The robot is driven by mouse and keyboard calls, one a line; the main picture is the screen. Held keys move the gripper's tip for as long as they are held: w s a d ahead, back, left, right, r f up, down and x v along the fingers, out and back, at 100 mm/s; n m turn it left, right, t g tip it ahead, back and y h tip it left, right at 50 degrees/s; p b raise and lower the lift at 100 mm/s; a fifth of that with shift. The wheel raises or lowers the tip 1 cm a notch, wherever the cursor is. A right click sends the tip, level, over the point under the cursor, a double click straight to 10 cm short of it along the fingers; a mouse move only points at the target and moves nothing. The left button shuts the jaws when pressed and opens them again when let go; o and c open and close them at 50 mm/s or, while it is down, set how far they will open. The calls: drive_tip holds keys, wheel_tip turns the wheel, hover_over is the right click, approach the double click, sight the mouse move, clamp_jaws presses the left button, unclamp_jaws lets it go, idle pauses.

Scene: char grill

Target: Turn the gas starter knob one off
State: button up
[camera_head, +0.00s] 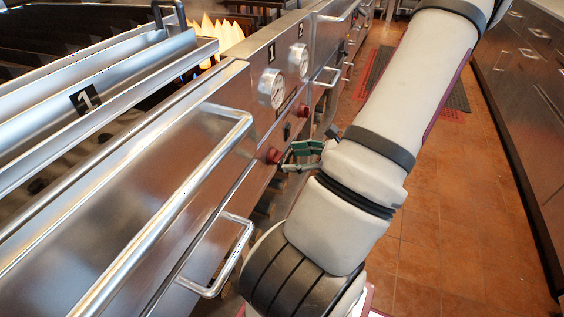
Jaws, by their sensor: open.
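A red knob (274,156) sits on the steel front panel of the grill, below a round gauge. My gripper (287,166) is open. Its fingers are right beside this knob, on the knob's right; I cannot tell whether they touch it. My arm comes down from the upper right and hides part of the gripper. A second red knob (303,110) sits farther along the panel. Flames (222,40) burn behind the panel at the top. A black "1" label (271,52) is above the nearer gauge.
The nearer round gauge (271,88) and a farther gauge (298,60) sit above the knobs. A long bar handle (185,205) and a smaller handle (232,255) stick out from the front at left. The tiled floor (440,190) is open on the right, bounded by cabinets (530,90).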

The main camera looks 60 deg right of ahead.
sight(280, 159)
drive_tip(key=shift+b+x, duration=0.45)
drive_tip(key=shift+x, duration=1.65)
drive_tip(key=c, duration=1.1)
